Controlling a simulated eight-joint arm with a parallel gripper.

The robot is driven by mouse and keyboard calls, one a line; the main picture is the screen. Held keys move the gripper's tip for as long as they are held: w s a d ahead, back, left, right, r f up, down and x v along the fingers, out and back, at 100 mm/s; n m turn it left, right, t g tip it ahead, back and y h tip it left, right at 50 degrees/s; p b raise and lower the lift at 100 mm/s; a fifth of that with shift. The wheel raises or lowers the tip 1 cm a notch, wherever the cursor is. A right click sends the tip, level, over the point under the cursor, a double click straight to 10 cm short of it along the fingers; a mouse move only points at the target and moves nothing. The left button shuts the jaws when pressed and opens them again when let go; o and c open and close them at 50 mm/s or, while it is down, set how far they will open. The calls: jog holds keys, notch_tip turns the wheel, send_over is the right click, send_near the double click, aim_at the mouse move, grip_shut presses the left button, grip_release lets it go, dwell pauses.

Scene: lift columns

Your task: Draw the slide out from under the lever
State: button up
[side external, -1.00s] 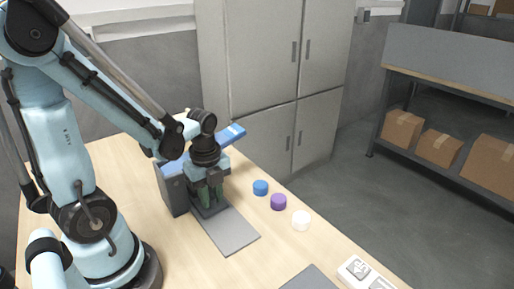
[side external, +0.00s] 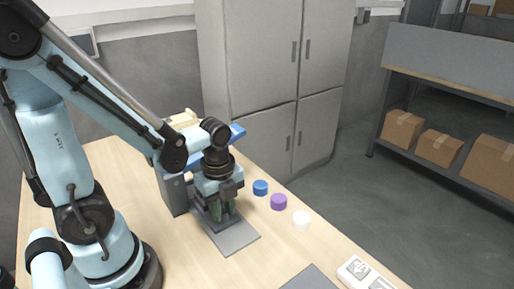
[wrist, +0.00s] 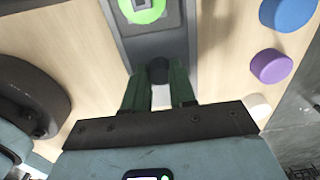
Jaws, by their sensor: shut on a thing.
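My gripper (side external: 224,212) points down over the grey base plate (side external: 240,241). Its green fingers are shut on a dark knob (wrist: 159,70), seen between them in the wrist view. The knob appears to stand on the dark grey slide (wrist: 160,47). A bright green round piece with a grey square (wrist: 145,9) shows at the top edge of the wrist view, on the slide's line. The blue lever (side external: 239,131) shows behind my wrist, mostly hidden. The grey block (side external: 174,194) stands beside my gripper. The contact between lever and slide is hidden.
Right of the plate stand a blue cap (side external: 260,187), a purple cap (side external: 279,202) and a white cap (side external: 301,220). A grey panel (side external: 309,280) and a white switch box (side external: 362,272) lie at the front. The table in front of the plate is clear.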

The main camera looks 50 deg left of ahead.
jog(key=shift+d, duration=2.3)
jog(key=o, duration=0.8)
notch_tip(320, 180, up, 6)
jog(key=w+a+r+n+t, duration=0.1)
jog(key=w+r+n+t, duration=0.1)
jog(key=n, duration=0.7)
jog(key=w+a+r+n+t, duration=0.1)
jog(key=w+r+n+t, duration=0.1)
jog(key=n+t, duration=0.3)
jog(key=r+n, duration=0.1)
jog(key=n, duration=0.3)
jog(key=shift+w+a+r, duration=0.25)
jog(key=shift+a, duration=0.05)
